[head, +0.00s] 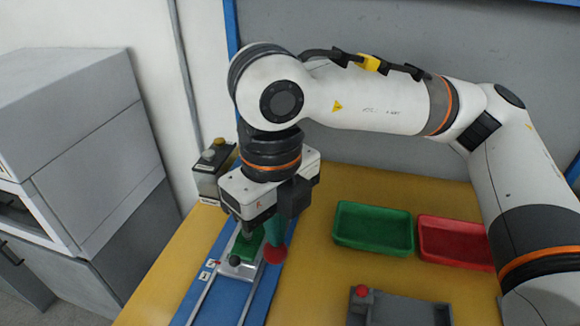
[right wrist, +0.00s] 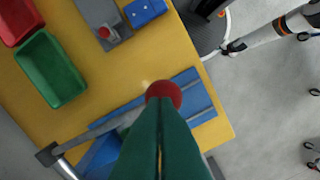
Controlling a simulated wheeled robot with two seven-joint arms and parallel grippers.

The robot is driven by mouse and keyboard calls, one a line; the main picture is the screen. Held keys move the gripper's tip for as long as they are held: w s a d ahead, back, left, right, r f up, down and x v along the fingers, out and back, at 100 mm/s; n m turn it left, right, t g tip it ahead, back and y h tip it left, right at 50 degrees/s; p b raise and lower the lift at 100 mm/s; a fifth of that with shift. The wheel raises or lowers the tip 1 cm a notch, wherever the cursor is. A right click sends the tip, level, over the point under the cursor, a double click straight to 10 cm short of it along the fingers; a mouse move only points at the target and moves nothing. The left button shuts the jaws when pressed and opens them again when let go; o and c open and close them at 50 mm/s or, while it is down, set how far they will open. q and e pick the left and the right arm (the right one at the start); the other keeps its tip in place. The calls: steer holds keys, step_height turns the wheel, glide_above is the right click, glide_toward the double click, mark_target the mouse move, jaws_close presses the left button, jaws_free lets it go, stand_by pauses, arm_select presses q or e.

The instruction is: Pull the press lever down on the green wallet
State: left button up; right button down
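The green wallet (head: 246,246) lies in a grey holder on the blue rail, partly hidden by my right gripper. The press lever's red knob (head: 275,255) shows right of the wallet, at the tips of my right gripper (head: 275,240). In the right wrist view, the teal fingers (right wrist: 160,115) lie side by side with only a thin line between them. The red knob (right wrist: 163,93) sits right at their tips; whether they touch it, I cannot tell. A grey lever bar (right wrist: 90,132) runs from the left toward the knob. My left gripper is not in view.
A green tray (head: 373,229) and a red tray (head: 455,241) stand right on the yellow table. A grey fixture with a red button (head: 395,309) is at the front. A small black-topped box (head: 211,175) stands behind the rail. Grey cabinets fill the left.

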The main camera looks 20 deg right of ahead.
steer(key=w+d+r+p, duration=0.1)
steer(key=w+r+p, duration=0.1)
steer(key=r+p, duration=0.2)
steer(key=w+d+r+p, duration=0.1)
steer(key=r+p, duration=0.3)
steer(key=r, duration=0.6)
steer(key=shift+w+d, duration=0.35)
steer(key=shift+w, duration=0.1)
stand_by(0.6)
